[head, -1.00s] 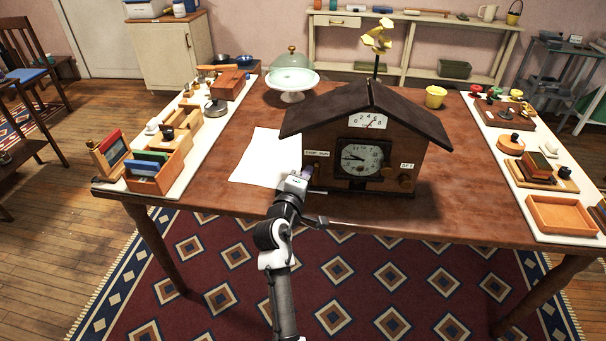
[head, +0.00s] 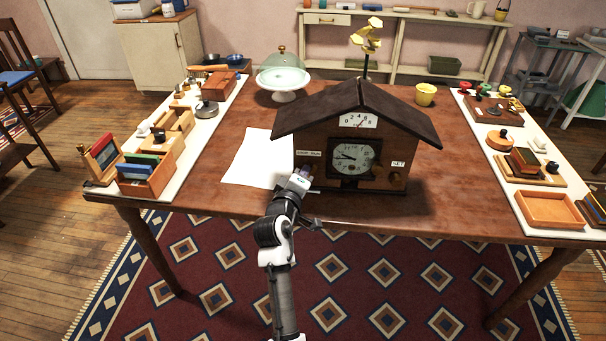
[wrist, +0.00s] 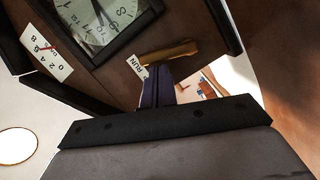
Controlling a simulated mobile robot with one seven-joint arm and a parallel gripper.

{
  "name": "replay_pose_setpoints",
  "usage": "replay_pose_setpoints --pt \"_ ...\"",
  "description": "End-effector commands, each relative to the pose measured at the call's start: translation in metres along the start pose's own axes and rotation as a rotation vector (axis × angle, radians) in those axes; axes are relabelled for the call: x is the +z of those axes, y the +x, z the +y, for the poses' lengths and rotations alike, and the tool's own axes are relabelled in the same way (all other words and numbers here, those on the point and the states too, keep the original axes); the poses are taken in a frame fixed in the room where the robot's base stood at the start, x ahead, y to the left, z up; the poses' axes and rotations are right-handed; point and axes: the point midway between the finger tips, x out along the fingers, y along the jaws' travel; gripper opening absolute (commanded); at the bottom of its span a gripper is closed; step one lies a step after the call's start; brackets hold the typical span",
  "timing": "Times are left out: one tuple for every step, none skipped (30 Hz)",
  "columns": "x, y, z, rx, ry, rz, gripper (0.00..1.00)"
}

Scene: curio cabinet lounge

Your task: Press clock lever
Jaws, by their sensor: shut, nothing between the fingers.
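The house-shaped clock (head: 319,168) stands upright on the table, with a dark gabled roof, a round dial in a black frame and a small number window. A STOP/RUN label (head: 309,153) is at the left of its front, and a SET label with a brass knob (head: 397,180) at the right. In the wrist view a brass lever (wrist: 172,53) sticks out beside the RUN label. My gripper (head: 303,174) is shut and empty at the clock's lower left front. Its fingertips (wrist: 157,72) are right by the lever; I cannot tell whether they touch. In the head view my gripper hides the lever.
A white paper sheet (head: 250,165) lies left of the clock. A domed cake stand (head: 285,82) and a yellow cup (head: 426,95) stand behind it. White boards with small objects line the table's left and right sides. The front table edge is below my arm.

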Motion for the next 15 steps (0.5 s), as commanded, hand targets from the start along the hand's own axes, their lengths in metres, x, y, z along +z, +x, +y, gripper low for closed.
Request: replay_pose_setpoints --pt "0.000 0.000 0.000 0.000 0.000 0.000 0.00" --pt "0.000 0.000 0.000 0.000 0.000 0.000 0.00" --pt "0.000 -0.001 0.000 0.000 -0.001 0.000 0.00" --pt "0.000 -0.002 -0.001 0.000 -0.001 0.001 0.00" --pt "0.000 -0.004 -0.001 0.000 -0.001 0.001 0.00" --pt "0.000 -0.008 -0.002 -0.001 -0.001 0.002 0.00" --pt "0.000 -0.011 -0.002 -0.001 -0.001 0.002 0.00" --pt "0.000 -0.016 -0.002 -0.001 -0.001 0.002 0.00" --pt "0.000 -0.022 -0.003 -0.001 -0.001 0.003 0.00" --pt "0.000 -0.029 -0.003 -0.001 0.000 0.003 0.00" --pt "0.000 -0.035 -0.003 -0.001 -0.001 0.003 0.00" --pt "0.001 -0.044 -0.004 -0.001 -0.001 0.003 0.00" --pt "0.001 -0.051 -0.003 -0.001 -0.001 0.003 0.00" --pt "0.001 -0.059 -0.003 -0.001 0.000 0.003 0.00" --pt "0.000 -0.068 -0.004 -0.001 -0.001 0.004 0.00"
